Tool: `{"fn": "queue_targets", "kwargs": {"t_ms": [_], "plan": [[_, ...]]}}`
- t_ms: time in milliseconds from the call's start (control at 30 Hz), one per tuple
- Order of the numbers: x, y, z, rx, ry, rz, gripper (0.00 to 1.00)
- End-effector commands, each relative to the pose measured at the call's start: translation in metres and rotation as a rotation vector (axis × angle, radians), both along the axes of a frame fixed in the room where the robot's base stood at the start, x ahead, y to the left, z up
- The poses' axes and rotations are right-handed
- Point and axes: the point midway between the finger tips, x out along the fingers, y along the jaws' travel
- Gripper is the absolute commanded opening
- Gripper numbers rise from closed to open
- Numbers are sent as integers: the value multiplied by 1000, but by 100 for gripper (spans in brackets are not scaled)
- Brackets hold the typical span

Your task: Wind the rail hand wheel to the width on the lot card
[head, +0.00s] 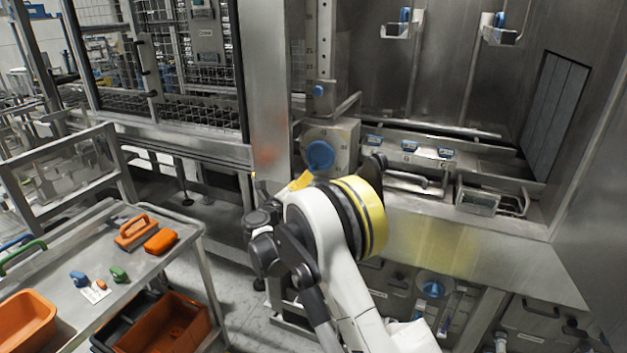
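A blue round knob (320,156), which looks like a hand wheel, sits on the front of a grey metal box at the foot of an upright column. My arm stands in front and just below it. A second blue round knob (433,288) is low on the machine front. Dark jointed parts at my arm's left side look like my gripper (262,228); its fingertips cannot be made out, and no contact with a wheel shows. A small white card (95,292) lies on the cart; its text is too small to read, and I cannot tell if it is the lot card.
The metal cart (60,295) at left carries orange, blue and green items and an orange bin (24,318). The upright column (322,45) has marks and a small blue knob (318,90). A steel ledge (480,255) crosses the right side. Open floor lies between cart and machine.

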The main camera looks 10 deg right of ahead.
Motion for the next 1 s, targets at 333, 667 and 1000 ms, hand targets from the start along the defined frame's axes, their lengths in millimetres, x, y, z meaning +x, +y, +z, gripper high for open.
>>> {"fn": "queue_targets", "kwargs": {"t_ms": [333, 667, 1000], "plan": [[22, -18, 1, 5, -1, -2, 40], [46, -35, 1, 7, -1, -3, 40], [68, -51, 0, 6, -2, -2, 40]]}}
